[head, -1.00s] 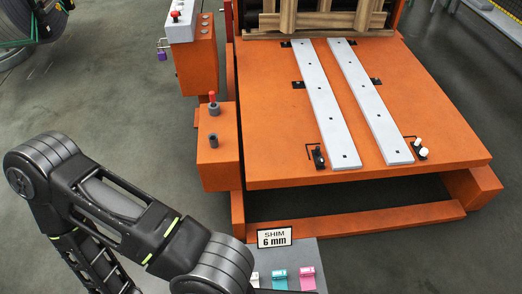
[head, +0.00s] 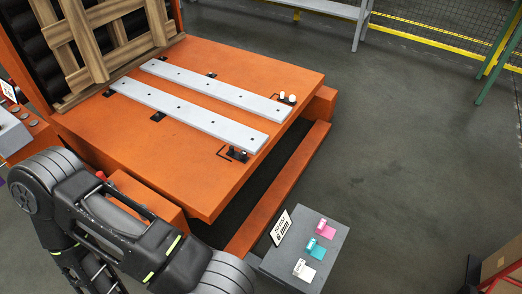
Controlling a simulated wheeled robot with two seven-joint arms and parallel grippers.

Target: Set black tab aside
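A small black tab (head: 238,154) stands on the orange table (head: 215,190) at the near end of the lower grey steel strip (head: 190,113), by a black corner mark. I cannot tell whether it touches the strip. Flat black pieces lie along the strips' edges, one of them beside the lower strip (head: 158,117). A second strip (head: 218,86) lies parallel behind. My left arm enters from the left, but its gripper is outside the picture. My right arm and gripper do not show.
A grey stand (head: 325,258) in front of the table holds white (head: 304,270), teal (head: 317,249) and pink (head: 326,229) tabs and a "SHIM 6 mm" sign (head: 283,228).

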